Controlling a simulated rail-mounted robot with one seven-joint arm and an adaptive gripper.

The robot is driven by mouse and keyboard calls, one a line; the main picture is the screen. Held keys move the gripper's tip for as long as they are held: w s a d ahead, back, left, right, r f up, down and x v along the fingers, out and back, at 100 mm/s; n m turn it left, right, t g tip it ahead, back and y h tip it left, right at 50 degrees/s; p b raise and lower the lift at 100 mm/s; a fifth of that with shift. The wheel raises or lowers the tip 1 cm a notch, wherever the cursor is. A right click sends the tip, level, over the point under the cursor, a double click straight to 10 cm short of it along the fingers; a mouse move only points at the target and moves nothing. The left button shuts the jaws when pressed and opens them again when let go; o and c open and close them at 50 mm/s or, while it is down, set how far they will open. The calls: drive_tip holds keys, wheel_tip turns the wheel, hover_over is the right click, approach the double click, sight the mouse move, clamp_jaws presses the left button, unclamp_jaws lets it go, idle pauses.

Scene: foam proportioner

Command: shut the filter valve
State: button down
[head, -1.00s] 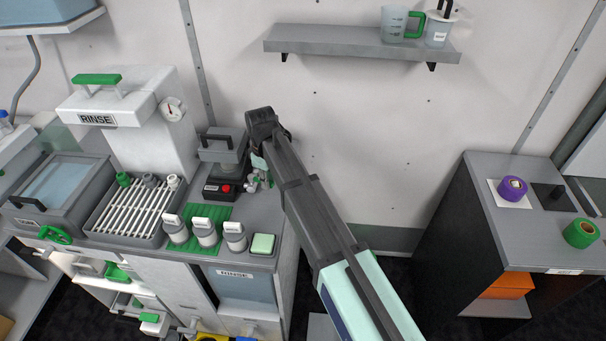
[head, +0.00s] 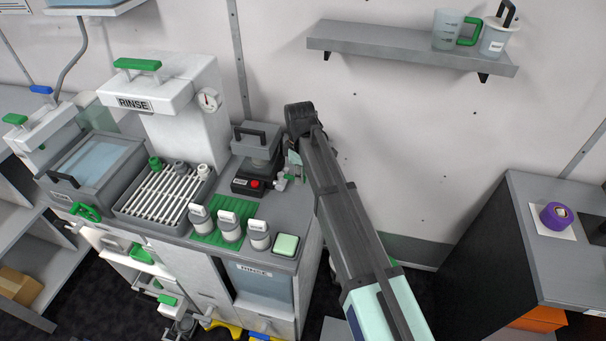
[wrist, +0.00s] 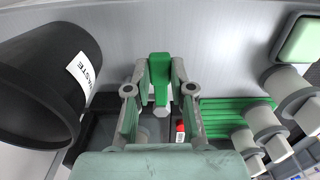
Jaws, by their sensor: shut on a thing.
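My gripper (wrist: 160,88) points at a bright green handle (wrist: 160,72) in the middle of the wrist view, with its fingers closed on both sides of it. The handle looks like the filter valve's lever; the valve body under it is hidden. In the head view my gripper (head: 293,160) is at the right end of the counter, beside the grey filter unit (head: 256,142) on its black base with a red button. A small pale metal fitting (head: 282,184) shows by the base. My arm hides part of this spot, so the handle's angle is not clear there.
A black waste bin (wrist: 40,85) stands close on the left in the wrist view. White-capped bottles (head: 230,226) stand on a green mat, with a pale green block (head: 286,246) beside them. A rack (head: 160,195) and the rinse station (head: 180,95) are further left. A wall shelf (head: 410,52) is above right.

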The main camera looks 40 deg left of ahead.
drive_tip(key=c, duration=1)
unclamp_jaws()
wheel_tip(320, 180, up, 12)
